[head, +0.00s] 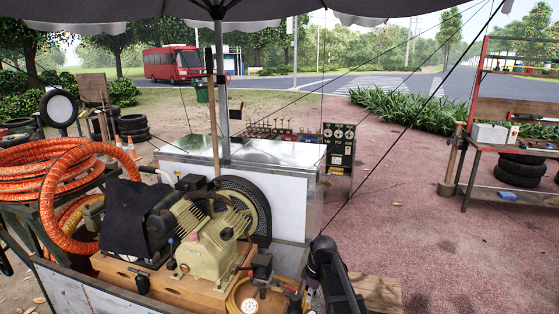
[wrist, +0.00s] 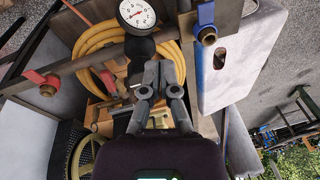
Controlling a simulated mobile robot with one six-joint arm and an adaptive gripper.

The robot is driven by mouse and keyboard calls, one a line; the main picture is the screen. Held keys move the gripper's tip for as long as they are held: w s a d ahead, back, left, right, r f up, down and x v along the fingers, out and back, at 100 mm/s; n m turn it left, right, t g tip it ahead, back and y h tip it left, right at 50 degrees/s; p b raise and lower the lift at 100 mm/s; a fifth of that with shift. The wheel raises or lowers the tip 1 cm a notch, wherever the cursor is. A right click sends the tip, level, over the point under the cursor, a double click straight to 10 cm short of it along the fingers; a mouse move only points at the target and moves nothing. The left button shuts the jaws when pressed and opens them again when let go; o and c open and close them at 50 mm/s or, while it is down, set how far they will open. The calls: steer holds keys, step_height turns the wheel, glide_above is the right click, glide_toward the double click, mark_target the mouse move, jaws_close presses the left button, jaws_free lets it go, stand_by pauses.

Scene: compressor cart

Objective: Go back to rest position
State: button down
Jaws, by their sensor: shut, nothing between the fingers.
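My gripper (wrist: 160,78) shows in the wrist view with its two grey fingers together and nothing between them. It is over the cart's pipework, just below a round white pressure gauge (wrist: 137,14) in the picture. A red-handled valve (wrist: 42,82) is to its left and a blue-handled valve (wrist: 207,25) to its upper right. In the head view my dark arm (head: 327,262) is at the bottom, right of the beige compressor (head: 208,240). I cannot make out the fingertips there. Whether the fingers touch the pipework is unclear.
A coiled yellow hose (wrist: 90,45) lies behind the pipe, and a white panel (wrist: 240,55) stands close right of the fingers. Orange hoses (head: 45,165) pile up at the left. A metal shelf (head: 500,190) stands at the right. The reddish ground (head: 420,220) between is mostly clear.

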steer(key=s+d+m+h, duration=0.1)
steer(key=s+d+m, duration=0.2)
steer(key=s+m, duration=0.3)
steer(key=s+d+m+h, duration=0.1)
steer(key=s+d+m, duration=0.3)
steer(key=s+m, duration=0.2)
steer(key=s, duration=0.2)
steer(key=shift+s+d+f+t, duration=0.15)
steer(key=shift+s+d+t, duration=0.15)
steer(key=shift+t, duration=0.1)
steer(key=c, duration=1.4)
jaws_free()
steer(key=c, duration=0.7)
jaws_free()
steer(key=shift+o, duration=0.6)
steer(key=shift+w, duration=0.1)
steer(key=w+a+r+n+p, duration=0.1)
steer(key=w+a+n, duration=0.2)
steer(key=w, duration=0.6)
steer(key=w+a+r+n+p, duration=0.2)
steer(key=w+a+n, duration=0.2)
steer(key=w, duration=0.5)
steer(key=w+a+r+n+p, duration=0.2)
steer(key=w+a+n, duration=0.2)
steer(key=w, duration=0.5)
steer(key=shift+w+a+r, duration=0.2)
steer(key=shift+a, duration=0.55)
